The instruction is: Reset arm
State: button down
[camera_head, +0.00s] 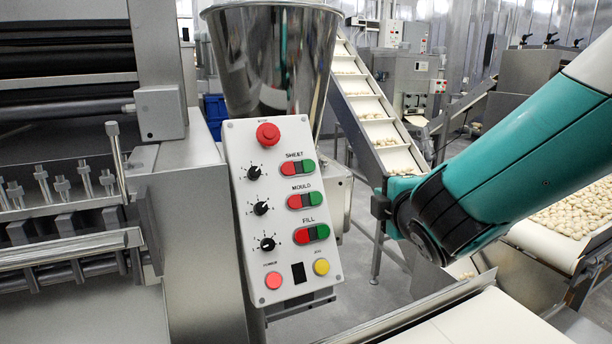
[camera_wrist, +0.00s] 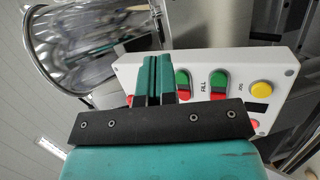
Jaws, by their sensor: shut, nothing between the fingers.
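My arm (camera_head: 520,150), teal with a dark joint, reaches in from the right in the head view. Its end is right of the control panel (camera_head: 285,205), apart from it in the picture; the fingers cannot be made out there. In the wrist view my gripper (camera_wrist: 156,72) shows two teal and black fingers close together, shut and empty. They overlap the panel (camera_wrist: 130,70) in that view and hide part of its buttons. I cannot tell the distance between fingers and panel.
The panel has a red stop button (camera_head: 268,134), knobs and red-green button pairs. A steel hopper (camera_head: 270,60) stands behind it. A machine with rollers (camera_head: 65,70) is at left. A pasta conveyor (camera_head: 375,125) rises behind; a white belt (camera_head: 480,320) lies at front right.

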jog(key=s+m+g+y+p, duration=0.1)
jog(key=s+m+g, duration=0.5)
jog(key=s, duration=0.9)
jog(key=s+r+m+g+y+p, duration=0.1)
jog(key=s+m+g, duration=0.5)
jog(key=s, duration=0.8)
jog(key=g+p, duration=0.1)
jog(key=g, duration=0.2)
jog(key=shift+s+r+g+p, duration=0.3)
jog(key=shift+s, duration=0.1)
